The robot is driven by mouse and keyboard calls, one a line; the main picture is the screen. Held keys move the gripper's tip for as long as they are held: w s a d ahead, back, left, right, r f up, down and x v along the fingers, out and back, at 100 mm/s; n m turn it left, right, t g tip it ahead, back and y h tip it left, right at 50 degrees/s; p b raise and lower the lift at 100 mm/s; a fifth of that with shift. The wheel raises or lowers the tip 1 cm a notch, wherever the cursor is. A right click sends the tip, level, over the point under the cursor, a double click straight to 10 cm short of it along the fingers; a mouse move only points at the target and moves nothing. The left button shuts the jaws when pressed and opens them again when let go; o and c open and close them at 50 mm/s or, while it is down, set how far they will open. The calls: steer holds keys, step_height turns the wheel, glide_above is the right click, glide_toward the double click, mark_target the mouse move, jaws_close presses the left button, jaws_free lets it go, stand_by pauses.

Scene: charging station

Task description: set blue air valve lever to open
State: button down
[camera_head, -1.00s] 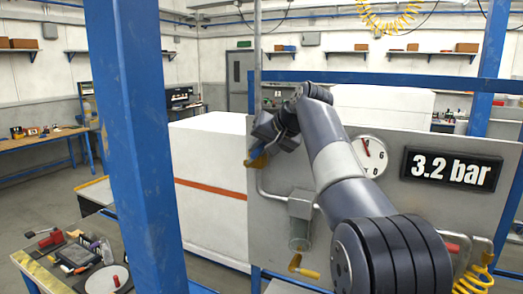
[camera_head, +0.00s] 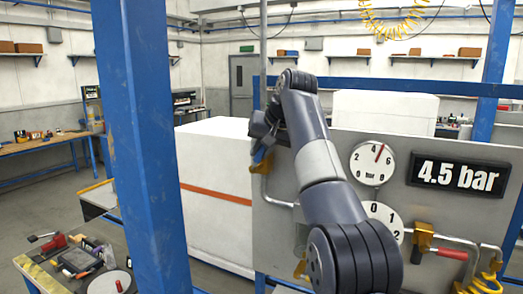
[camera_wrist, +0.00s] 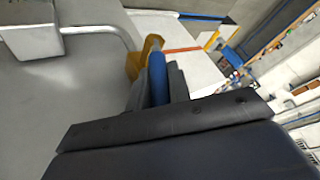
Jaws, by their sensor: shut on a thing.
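The blue air valve lever (camera_wrist: 157,78) shows in the wrist view between the two dark fingers of my gripper (camera_wrist: 158,92), which is shut on it. Its yellow part (camera_wrist: 133,66) is beyond the fingers, beside a pipe on the grey panel. In the head view, my gripper (camera_head: 260,138) is at the panel's upper left edge, and a bit of the blue lever (camera_head: 259,155) shows below it. My fingers and wrist hide much of the lever and valve. The display (camera_head: 450,174) reads 4.5 bar.
A round gauge (camera_head: 373,162) has its red needle between 4 and 6. A second dial (camera_head: 383,221) is below it. A red-handled valve (camera_head: 452,254) is at the lower right of the grey panel (camera_head: 330,143). A blue post (camera_head: 145,150) stands left of the panel.

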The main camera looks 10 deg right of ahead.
steer(key=shift+f, duration=0.15)
steer(key=c, duration=1.3)
jaws_free()
steer(key=shift+s+d+r, duration=0.15)
steer(key=shift+s+r, duration=0.1)
steer(key=shift+r, duration=0.25)
steer(key=s+d+r+b, duration=0.1)
steer(key=s+d+b, duration=0.1)
steer(key=s, duration=0.4)
steer(key=s+d+r+b, duration=0.2)
steer(key=s+d+b, duration=0.1)
steer(key=s, duration=0.4)
steer(key=shift+d, duration=0.6)
steer(key=shift+s, duration=0.1)
